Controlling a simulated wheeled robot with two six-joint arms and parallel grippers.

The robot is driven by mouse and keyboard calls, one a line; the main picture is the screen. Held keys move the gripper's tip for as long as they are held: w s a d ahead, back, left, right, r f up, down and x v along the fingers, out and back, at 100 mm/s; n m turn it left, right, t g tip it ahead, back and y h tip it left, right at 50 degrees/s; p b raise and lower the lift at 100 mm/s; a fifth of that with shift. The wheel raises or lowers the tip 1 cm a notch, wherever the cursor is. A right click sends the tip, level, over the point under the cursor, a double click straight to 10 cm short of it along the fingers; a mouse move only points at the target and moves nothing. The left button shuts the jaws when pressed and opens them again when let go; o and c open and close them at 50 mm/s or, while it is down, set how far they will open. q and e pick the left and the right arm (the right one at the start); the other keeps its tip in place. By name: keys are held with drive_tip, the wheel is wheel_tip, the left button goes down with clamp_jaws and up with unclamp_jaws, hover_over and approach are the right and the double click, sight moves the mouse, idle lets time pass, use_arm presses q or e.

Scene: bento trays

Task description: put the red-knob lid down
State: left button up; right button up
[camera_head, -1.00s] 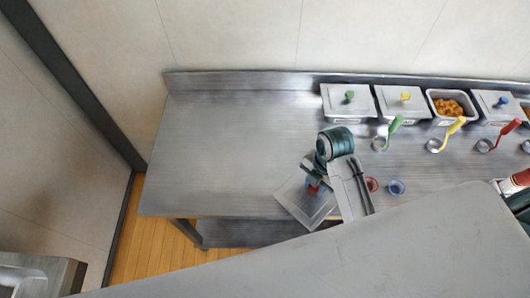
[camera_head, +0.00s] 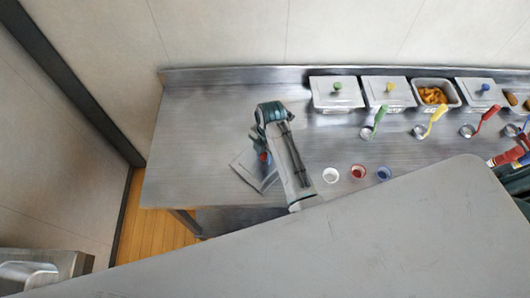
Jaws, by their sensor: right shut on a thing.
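The red-knob lid (camera_head: 246,173) is a grey square plate over the left-middle of the steel counter. Its red knob (camera_head: 264,158) shows just below my right gripper (camera_head: 264,152). That gripper is shut on the knob, and its arm hides the right part of the lid. I cannot tell whether the lid touches the counter. My left gripper is not in view.
Along the back of the steel counter (camera_head: 190,120) stand trays with a green-knob lid (camera_head: 337,84), a yellow-knob lid (camera_head: 390,87) and a blue-knob lid (camera_head: 485,87). An open tray (camera_head: 418,92) holds orange food. Ladles and small cups lie right of my arm. The counter's left is clear.

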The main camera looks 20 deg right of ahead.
drive_tip(key=shift+f, duration=0.65)
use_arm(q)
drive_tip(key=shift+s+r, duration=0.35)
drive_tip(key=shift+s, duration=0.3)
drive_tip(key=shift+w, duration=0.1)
use_arm(e)
drive_tip(key=o, duration=1.1)
drive_tip(key=shift+c, duration=0.2)
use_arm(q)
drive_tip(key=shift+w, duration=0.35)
